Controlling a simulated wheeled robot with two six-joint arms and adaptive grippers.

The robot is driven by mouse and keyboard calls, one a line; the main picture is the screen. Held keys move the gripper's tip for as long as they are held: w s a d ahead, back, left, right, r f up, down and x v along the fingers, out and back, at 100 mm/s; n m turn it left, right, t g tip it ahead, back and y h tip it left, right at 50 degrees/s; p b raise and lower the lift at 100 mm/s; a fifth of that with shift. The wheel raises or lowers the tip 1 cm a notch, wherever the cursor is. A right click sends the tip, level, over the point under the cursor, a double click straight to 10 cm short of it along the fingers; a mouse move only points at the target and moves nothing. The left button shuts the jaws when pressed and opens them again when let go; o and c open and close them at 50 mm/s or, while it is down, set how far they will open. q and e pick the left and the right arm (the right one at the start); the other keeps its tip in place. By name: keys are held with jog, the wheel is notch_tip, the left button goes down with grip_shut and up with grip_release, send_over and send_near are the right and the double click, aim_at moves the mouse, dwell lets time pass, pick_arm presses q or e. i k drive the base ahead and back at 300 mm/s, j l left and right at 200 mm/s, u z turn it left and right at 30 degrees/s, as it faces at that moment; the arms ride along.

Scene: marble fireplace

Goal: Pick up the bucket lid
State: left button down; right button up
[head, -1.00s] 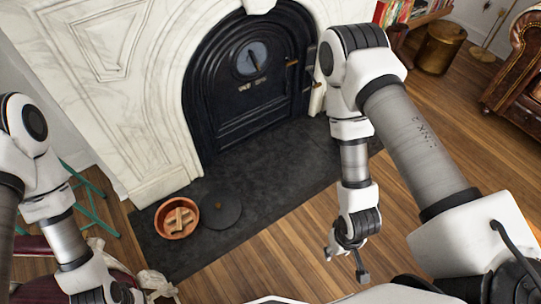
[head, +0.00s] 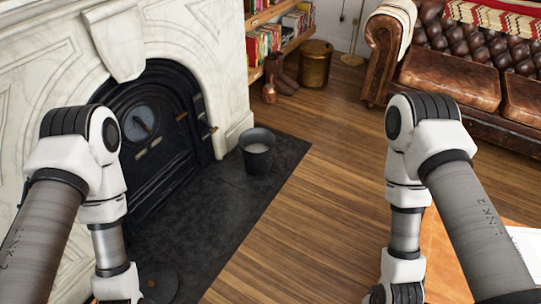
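A dark round lid (head: 158,283) with a small knob lies flat on the dark hearth at the lower left. My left forearm hangs beside it and covers part of its left side. A dark open bucket (head: 257,158) stands upright on the hearth, right of the fireplace door, with a greyish inside. My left gripper is below the bottom edge of the picture. My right arm hangs over the wood floor at the right, and its gripper fingers are also cut off by the bottom edge.
The dark stone hearth (head: 225,215) runs in front of the marble fireplace (head: 40,85) with its black door (head: 150,140). A brass bin (head: 316,65), boots (head: 283,75) and a bookshelf stand behind. A brown leather sofa (head: 440,65) is at the right. The middle floor is clear.

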aim_at(158, 283)
jog(key=i+u, duration=0.15)
jog(key=i, duration=0.35)
jog(key=i+l+u, duration=0.1)
jog(key=i, duration=0.4)
jog(key=i+l+u, duration=0.15)
jog(key=i, duration=0.3)
jog(key=u, duration=1.5)
